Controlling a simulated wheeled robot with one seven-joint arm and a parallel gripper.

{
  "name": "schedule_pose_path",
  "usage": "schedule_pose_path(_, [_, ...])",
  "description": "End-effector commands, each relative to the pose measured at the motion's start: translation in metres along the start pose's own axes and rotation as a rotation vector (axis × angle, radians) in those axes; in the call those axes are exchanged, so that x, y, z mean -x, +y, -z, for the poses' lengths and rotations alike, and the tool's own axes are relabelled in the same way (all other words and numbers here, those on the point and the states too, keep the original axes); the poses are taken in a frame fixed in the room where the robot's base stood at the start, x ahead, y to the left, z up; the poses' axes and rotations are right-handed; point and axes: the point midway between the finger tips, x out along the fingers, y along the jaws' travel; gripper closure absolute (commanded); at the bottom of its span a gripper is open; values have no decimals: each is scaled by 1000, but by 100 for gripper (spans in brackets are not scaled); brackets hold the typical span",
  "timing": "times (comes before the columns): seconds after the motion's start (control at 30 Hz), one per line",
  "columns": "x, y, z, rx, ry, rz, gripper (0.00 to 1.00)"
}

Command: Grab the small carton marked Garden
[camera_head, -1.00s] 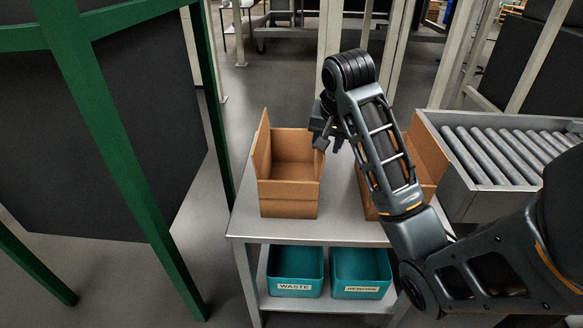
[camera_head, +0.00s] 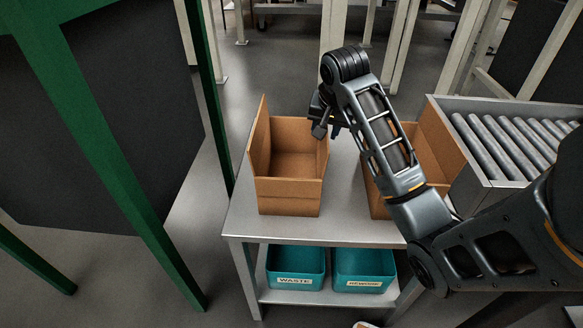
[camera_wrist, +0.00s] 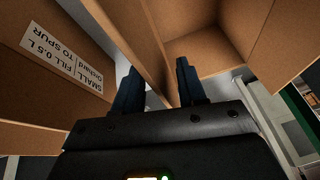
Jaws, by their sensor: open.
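Two open brown cartons stand side by side on a grey table. The left carton (camera_head: 287,187) is in plain view in the head view; it shows no readable label. The right carton (camera_head: 443,148) is partly hidden behind my arm. In the wrist view, a carton (camera_wrist: 65,25) at left has an upside-down label (camera_wrist: 62,57) reading "SMALL, FILL 0.5 L, TO SPUR, Orchard". The other carton (camera_wrist: 205,45) is open at right, with no label showing. No "Garden" mark is readable. My gripper (camera_head: 327,131) is open at the left carton's right rim. In the wrist view my fingers (camera_wrist: 158,70) have a cardboard wall between them; contact is unclear.
A roller conveyor (camera_head: 510,140) stands at the right. Teal bins marked WASTE (camera_head: 295,266) and REWORK (camera_head: 363,268) sit on the shelf below. A green frame (camera_head: 110,170) stands at left. Bare table top (camera_head: 340,190) shows between the cartons.

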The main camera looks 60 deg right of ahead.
Motion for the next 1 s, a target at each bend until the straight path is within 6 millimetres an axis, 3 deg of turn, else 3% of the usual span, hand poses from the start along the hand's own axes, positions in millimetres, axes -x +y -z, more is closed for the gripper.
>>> schedule_pose_path(0.2, [-23, 0, 0, 0, 0, -2, 59])
schedule_pose_path(0.87, [-28, 0, -1, -1, 0, 0, 59])
schedule_pose_path(1.0, [-28, 1, -1, -1, 0, -1, 71])
